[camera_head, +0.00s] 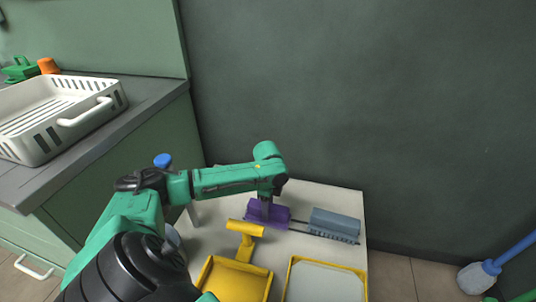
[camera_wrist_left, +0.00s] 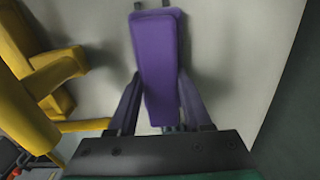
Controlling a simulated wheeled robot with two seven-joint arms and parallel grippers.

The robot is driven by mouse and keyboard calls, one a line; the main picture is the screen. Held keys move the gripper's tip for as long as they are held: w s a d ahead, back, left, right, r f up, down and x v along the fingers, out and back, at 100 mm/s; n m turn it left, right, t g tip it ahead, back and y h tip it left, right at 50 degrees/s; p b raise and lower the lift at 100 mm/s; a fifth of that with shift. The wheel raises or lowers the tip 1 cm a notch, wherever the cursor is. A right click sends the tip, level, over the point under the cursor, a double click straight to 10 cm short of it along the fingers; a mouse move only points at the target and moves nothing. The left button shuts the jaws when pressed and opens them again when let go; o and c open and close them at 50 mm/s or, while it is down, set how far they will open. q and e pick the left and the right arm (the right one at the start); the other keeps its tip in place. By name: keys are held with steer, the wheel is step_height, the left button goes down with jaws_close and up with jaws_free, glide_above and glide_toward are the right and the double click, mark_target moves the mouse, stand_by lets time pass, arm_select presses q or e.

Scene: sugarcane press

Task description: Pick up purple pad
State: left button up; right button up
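The purple pad (camera_head: 268,214) lies on the small white table, left of a grey-blue block. My left gripper (camera_head: 266,203) is right above it, pointing down. In the left wrist view the purple pad (camera_wrist_left: 160,60) runs between the two dark fingers of my left gripper (camera_wrist_left: 160,85), one on each side. The fingertips are close to its side edges; I cannot tell whether they press on it. The pad looks level with the table surface behind it. My right gripper is not in view.
On the white table (camera_head: 339,197), the grey-blue block (camera_head: 334,224) is right of the pad. A yellow handled tool (camera_head: 246,238), a yellow tray (camera_head: 235,280) and a yellow-rimmed tray (camera_head: 290,283) stand nearer me. A dark wall is behind; a counter with a white rack (camera_head: 110,88) is left.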

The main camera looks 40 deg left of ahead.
arm_select(q)
jaws_close()
steer(key=shift+r, duration=0.55)
step_height(320, 180, up, 19)
steer(key=p, duration=0.6)
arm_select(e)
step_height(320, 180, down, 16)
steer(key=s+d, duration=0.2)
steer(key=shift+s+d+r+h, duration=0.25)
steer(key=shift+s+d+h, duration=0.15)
